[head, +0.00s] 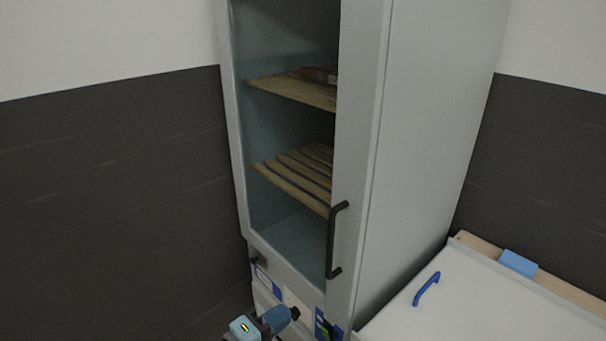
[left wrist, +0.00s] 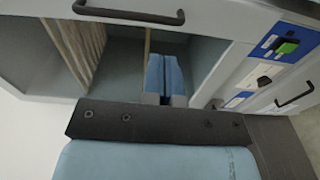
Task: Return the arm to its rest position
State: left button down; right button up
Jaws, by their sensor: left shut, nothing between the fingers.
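My left arm shows at the bottom edge of the head view, with blue and dark parts in front of the cabinet's lower panel. In the left wrist view my left gripper (left wrist: 165,70) has its two blue fingers together, with nothing between them. The fingers point towards the tall grey cabinet (head: 410,130), whose shelves and dark handle appear turned sideways there. I cannot tell how far the fingertips are from it. My right gripper is in neither view.
The cabinet has slatted wooden shelves (head: 292,178), a brown item (head: 318,75) on the upper shelf and a dark vertical handle (head: 333,240). A white unit (head: 480,300) with a blue handle (head: 426,289) stands at right. A blue block (head: 518,263) lies on its wooden back edge.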

pick_arm(q)
jog(key=s+a+f+m+g+y+p, duration=0.1)
jog(key=s+a+f+m+y+p, duration=0.1)
jog(key=s+a+f+m+y, duration=0.7)
jog(key=s+a+f+m, duration=0.2)
jog(key=s+a+f, duration=0.3)
jog(key=s+f, duration=0.4)
jog(key=shift+a+f+m+g+y, duration=0.25)
jog(key=shift+a+m+g+y, duration=0.05)
jog(key=shift+a+g, duration=0.1)
jog(key=shift+d, duration=0.1)
